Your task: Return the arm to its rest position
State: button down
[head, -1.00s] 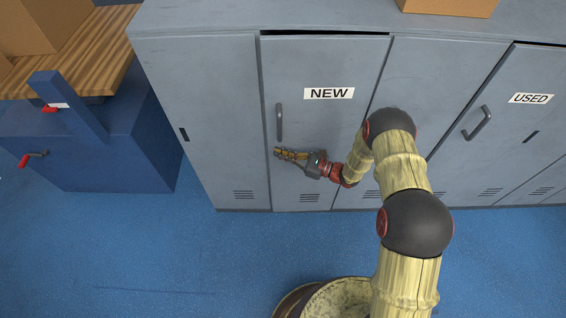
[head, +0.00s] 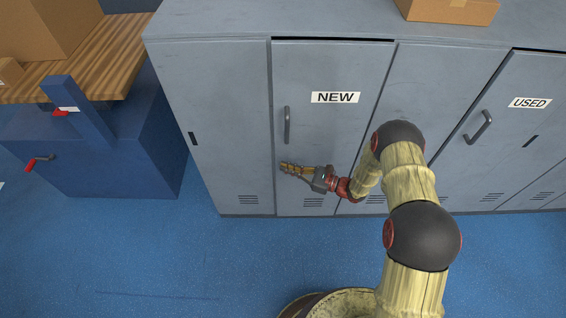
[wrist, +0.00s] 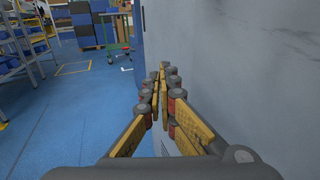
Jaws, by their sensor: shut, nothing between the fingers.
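My gripper (head: 289,168) is in front of the grey locker door labelled NEW (head: 335,97), below and beside its dark vertical handle (head: 286,125). In the head view it points left along the locker fronts. In the wrist view my gripper (wrist: 160,82) has its yellow-padded fingers drawn together with nothing between them. The grey locker surface (wrist: 245,65) is close on its right side there. The NEW door appears closed or nearly so. I cannot tell whether the fingers touch the door.
A door labelled USED (head: 530,102) with its handle (head: 478,127) is to the right. A blue workbench (head: 125,150) with a wooden top stands left. A cardboard box (head: 450,10) sits on the lockers. Blue floor (head: 190,265) in front is clear. Shelving (wrist: 25,45) and a trolley (wrist: 118,40) stand farther off.

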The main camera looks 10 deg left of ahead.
jog(key=s+d+p, duration=0.1)
jog(key=s+p, duration=0.1)
jog(key=s, duration=0.6)
jog(key=shift+s, duration=0.2)
jog(key=shift+d, duration=0.1)
jog(key=s+f+n+g+h, duration=0.1)
jog(key=s+f+n+g, duration=0.15)
jog(key=s+g, duration=0.45)
jog(key=s+d+r+n+g+h, duration=0.35)
jog(key=s+r+n, duration=0.25)
jog(key=s, duration=0.3)
jog(key=s+d+r+n+t+h, duration=0.1)
jog(key=d+r+n+t+h, duration=0.1)
jog(key=d+r+n+h, duration=0.55)
jog(key=s+d+r+n+t+h, duration=0.2)
jog(key=d+r+n+h, duration=0.15)
jog(key=d+r, duration=0.8)
notch_tip(320, 180, up, 19)
jog(key=s+d+n+t+h, duration=0.1)
jog(key=s+t+h, duration=0.1)
jog(key=t, duration=0.5)
jog(key=shift+s, duration=0.3)
